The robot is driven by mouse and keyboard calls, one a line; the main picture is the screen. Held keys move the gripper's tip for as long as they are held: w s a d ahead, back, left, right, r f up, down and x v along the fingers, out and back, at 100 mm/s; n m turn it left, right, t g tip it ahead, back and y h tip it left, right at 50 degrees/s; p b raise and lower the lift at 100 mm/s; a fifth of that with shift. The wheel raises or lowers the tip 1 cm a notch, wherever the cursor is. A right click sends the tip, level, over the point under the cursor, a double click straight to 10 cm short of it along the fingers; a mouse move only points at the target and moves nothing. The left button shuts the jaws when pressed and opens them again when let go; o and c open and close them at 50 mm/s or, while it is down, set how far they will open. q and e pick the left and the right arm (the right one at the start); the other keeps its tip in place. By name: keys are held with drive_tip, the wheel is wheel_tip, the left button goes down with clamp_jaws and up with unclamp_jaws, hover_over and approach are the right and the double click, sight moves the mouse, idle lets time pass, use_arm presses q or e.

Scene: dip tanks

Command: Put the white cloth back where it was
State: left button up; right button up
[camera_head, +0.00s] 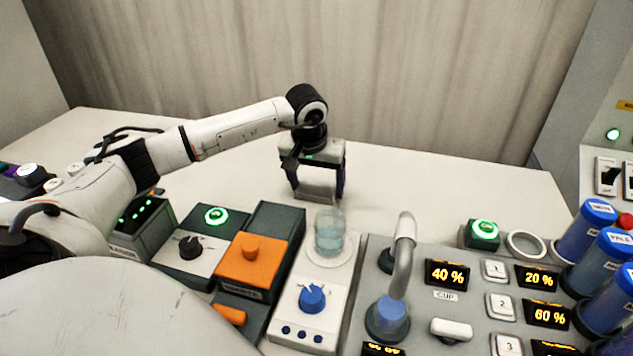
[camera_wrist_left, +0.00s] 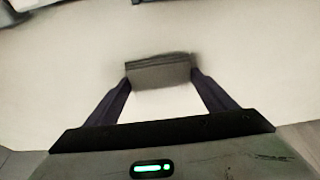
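My left gripper (camera_head: 317,190) points down over the bare back part of the table, behind the glass beaker. The wrist view shows its two dark fingers (camera_wrist_left: 160,85) spread apart with a flat, folded-looking piece filling the gap at the tips. That piece looks like the white cloth (camera_wrist_left: 158,72), grey in shadow; its folded layers show along its upper edge. In the head view a pale strip of it (camera_head: 316,184) shows between the fingers. I cannot tell whether it touches the table. My right gripper is not in view.
A glass beaker (camera_head: 329,232) of bluish liquid stands on a white unit with a blue knob (camera_head: 312,298), just in front of the gripper. An orange-topped box (camera_head: 250,262) is left of it. A curved spout (camera_head: 404,255) and blue-capped containers (camera_head: 598,212) stand right. The table's back (camera_head: 430,185) is clear.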

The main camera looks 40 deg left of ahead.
use_arm(q)
drive_tip(key=o, duration=0.4)
drive_tip(key=shift+o, duration=0.2)
drive_tip(key=shift+r, duration=0.1)
drive_tip(key=v, duration=1.2)
